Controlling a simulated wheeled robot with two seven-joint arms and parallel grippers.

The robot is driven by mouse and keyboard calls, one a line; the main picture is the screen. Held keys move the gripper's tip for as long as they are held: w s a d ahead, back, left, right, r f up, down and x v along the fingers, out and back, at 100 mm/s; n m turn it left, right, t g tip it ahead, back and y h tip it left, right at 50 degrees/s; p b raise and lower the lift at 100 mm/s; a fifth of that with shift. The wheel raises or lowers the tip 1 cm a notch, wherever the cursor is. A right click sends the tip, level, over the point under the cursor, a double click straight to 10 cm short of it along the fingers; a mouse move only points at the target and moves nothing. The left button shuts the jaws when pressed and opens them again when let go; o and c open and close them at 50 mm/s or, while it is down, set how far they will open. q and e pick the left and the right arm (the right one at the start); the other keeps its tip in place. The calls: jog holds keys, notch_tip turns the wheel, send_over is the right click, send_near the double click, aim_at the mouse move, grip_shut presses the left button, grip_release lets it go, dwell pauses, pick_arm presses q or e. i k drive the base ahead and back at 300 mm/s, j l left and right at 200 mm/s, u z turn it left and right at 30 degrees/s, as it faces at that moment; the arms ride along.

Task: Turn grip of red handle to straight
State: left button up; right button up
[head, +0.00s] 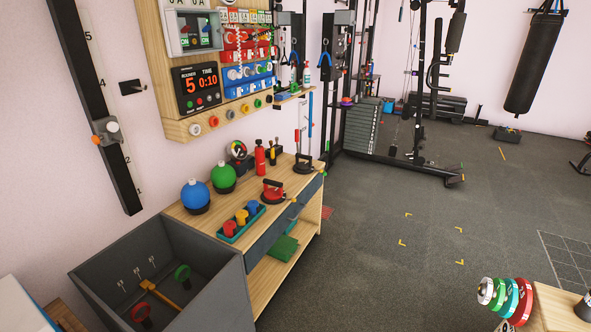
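A red round-based handle with a black bar grip (273,190) sits on the wooden top of the low cabinet (183,213). Its black grip lies across the red base, slanting in the picture; its exact angle is too small to tell. A similar dark handle (303,164) stands farther back near the cabinet's right end. A red ring-shaped piece (142,313) also shows in the grey bin at the lower left. Neither of my grippers is in view, and nothing touches the red handle.
Blue (195,194) and green (223,174) balls, a teal tray (233,233) of coloured knobs and a red bottle (260,157) share the cabinet top. A grey bin (210,270) stands at its near end. A control panel (215,80) hangs above. Open floor (380,240) lies right.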

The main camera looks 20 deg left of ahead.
aim_at(273, 194)
jog(key=i+u, duration=0.3)
jog(key=i, duration=0.4)
jog(key=i+l+u, duration=0.25)
jog(key=i, duration=0.4)
